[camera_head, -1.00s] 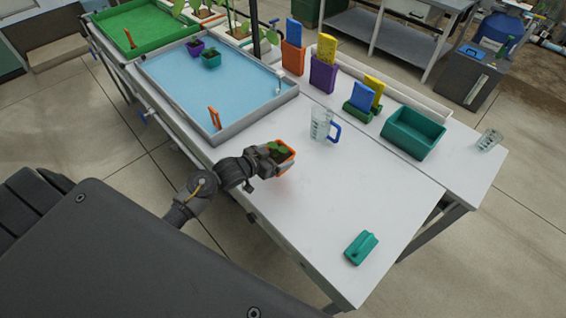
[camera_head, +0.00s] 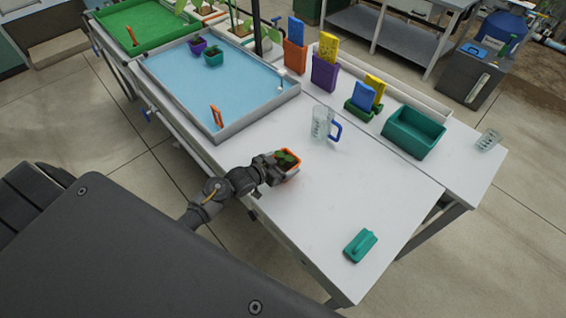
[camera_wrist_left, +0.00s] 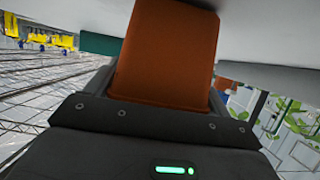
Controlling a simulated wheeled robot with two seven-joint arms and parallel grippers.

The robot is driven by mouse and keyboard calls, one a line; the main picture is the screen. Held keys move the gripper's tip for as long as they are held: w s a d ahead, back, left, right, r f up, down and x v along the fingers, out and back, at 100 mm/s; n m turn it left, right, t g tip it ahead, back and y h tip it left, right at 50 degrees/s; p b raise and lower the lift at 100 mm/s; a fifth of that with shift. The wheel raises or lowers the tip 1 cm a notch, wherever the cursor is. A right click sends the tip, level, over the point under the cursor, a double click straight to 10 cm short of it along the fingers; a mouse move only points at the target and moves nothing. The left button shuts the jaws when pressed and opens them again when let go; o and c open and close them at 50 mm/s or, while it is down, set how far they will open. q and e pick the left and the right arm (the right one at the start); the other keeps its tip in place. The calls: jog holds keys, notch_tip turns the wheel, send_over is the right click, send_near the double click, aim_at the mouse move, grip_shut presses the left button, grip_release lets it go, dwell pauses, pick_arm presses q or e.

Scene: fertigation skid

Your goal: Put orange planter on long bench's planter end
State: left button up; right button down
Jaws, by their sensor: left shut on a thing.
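The orange planter (camera_head: 292,172) holds a small green-leaved plant. My left gripper (camera_head: 275,165) is shut on it from the left side, over the near edge of the long bench's white top (camera_head: 350,195). I cannot tell if the planter's base touches the bench. In the left wrist view the planter's orange wall (camera_wrist_left: 165,55) fills the middle, between the fingers. My right gripper is not in view.
A clear jug (camera_head: 321,122) with a blue handle stands just behind the planter. A teal handled tool (camera_head: 360,246) lies near the right end. The blue-floored tray (camera_head: 215,85) is at left, the teal bin (camera_head: 414,132) at back right. The bench between planter and tool is clear.

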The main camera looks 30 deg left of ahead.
pick_arm(q)
jog(key=shift+f, duration=0.15)
jog(key=o, duration=1)
jog(key=shift+o, duration=0.2)
jog(key=shift+r, duration=0.25)
jog(key=shift+s+a, duration=0.1)
jog(key=shift+s, duration=0.2)
jog(key=b+v, duration=0.1)
jog(key=v, duration=1)
jog(key=shift+r, duration=0.15)
jog(key=shift+s, duration=0.2)
